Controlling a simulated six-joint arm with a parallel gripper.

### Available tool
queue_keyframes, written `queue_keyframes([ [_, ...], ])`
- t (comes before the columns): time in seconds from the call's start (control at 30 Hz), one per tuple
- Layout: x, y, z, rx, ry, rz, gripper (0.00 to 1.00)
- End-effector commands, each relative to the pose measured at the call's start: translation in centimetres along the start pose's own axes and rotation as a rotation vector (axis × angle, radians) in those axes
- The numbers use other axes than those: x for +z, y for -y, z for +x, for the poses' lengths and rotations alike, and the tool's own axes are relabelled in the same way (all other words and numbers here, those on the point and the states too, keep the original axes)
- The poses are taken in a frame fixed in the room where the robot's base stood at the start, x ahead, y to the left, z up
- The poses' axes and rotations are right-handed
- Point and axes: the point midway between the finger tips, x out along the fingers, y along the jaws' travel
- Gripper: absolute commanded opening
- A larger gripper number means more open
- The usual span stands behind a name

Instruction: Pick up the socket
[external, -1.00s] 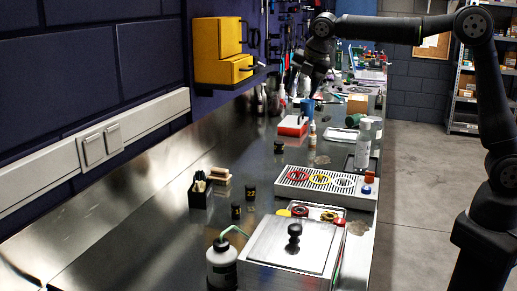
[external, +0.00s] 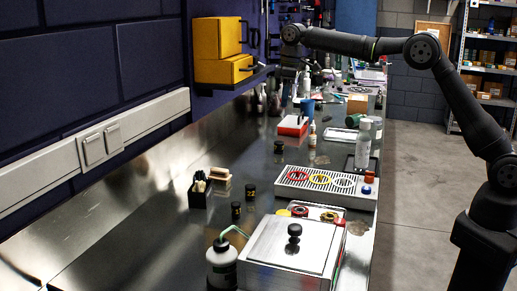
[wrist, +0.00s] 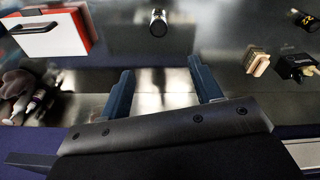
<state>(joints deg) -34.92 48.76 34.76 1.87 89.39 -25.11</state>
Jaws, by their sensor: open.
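Several small black cylinders that look like sockets stand on the steel bench. A lone one (external: 278,147) stands in the middle; in the wrist view a dark cylinder with a bright end (wrist: 158,22), apparently the same one, is at the top centre. Two with yellow markings, one (external: 250,192) behind the other (external: 236,210), stand nearer the camera. A yellow-marked one also shows at the wrist view's top right (wrist: 306,20). My gripper (wrist: 163,80) is open and empty, its blue fingers apart, with the lone cylinder beyond the fingertips. In the external view the fingers are hard to make out.
A red and white box (external: 292,125) stands behind the lone cylinder. A black holder (external: 199,194) and a wooden brush (external: 219,174) are at the left. A drip tray (external: 325,187), a white bottle (external: 363,145) and a metal box (external: 290,245) are to the right and front.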

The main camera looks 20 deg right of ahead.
Motion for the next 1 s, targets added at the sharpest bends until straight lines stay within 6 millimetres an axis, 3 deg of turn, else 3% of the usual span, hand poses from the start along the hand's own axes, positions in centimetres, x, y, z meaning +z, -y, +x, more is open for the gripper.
queue_keyframes([
  [0.23, -0.1, -0.3, 2.1, -0.018, 0.010, 0.073, 0.58],
  [0.7, 0.0, -0.1, 11.5, -0.016, 0.008, 0.068, 0.58],
  [1.0, 0.1, -0.1, 13.3, -0.015, 0.007, 0.068, 0.58],
])
